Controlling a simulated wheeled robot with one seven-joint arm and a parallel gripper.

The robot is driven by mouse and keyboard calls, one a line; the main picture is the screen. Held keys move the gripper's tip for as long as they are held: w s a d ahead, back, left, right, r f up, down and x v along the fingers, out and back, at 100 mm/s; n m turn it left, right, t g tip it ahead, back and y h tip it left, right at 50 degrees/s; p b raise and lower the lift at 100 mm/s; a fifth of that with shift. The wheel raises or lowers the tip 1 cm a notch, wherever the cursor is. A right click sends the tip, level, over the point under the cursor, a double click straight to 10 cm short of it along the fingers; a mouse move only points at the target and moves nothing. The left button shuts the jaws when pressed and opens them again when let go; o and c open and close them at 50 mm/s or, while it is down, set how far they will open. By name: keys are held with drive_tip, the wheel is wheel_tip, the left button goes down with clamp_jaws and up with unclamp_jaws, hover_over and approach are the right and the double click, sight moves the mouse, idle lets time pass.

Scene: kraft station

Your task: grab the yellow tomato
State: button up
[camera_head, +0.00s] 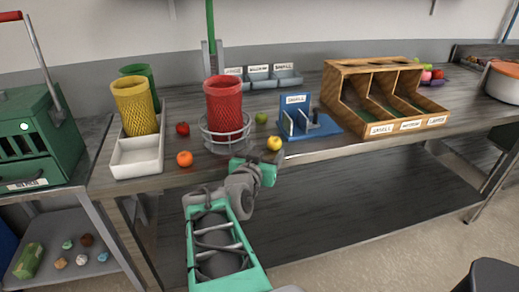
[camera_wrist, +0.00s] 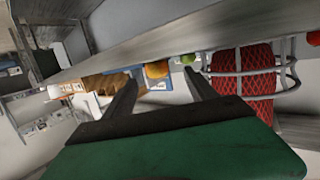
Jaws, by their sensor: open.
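The yellow tomato (camera_head: 274,143) lies near the front edge of the table, right of the wire basket and in front of the blue holder. In the wrist view the yellow tomato (camera_wrist: 157,70) shows beyond and between the two dark fingers, orange-tinted and apart from them. My gripper (camera_head: 268,168) is at the table's front edge, just below and in front of the tomato. In the wrist view my gripper (camera_wrist: 162,76) is open, with nothing between its fingers.
A wire basket (camera_head: 226,138) with a red mesh cup (camera_head: 223,100) stands left of the tomato. A green tomato (camera_head: 261,118) lies behind it. A blue holder (camera_head: 312,128) and wooden bin (camera_head: 385,95) stand to the right. An orange tomato (camera_head: 184,159) and red tomato (camera_head: 182,128) lie left.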

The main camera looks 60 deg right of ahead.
sight(272, 144)
drive_tip(key=x, duration=0.8)
drive_tip(key=shift+s+d+r, duration=0.2)
drive_tip(key=shift+s, duration=0.05)
drive_tip(key=shift+a, duration=0.1)
drive_tip(key=c, duration=1.4)
drive_tip(key=shift+c, duration=0.2)
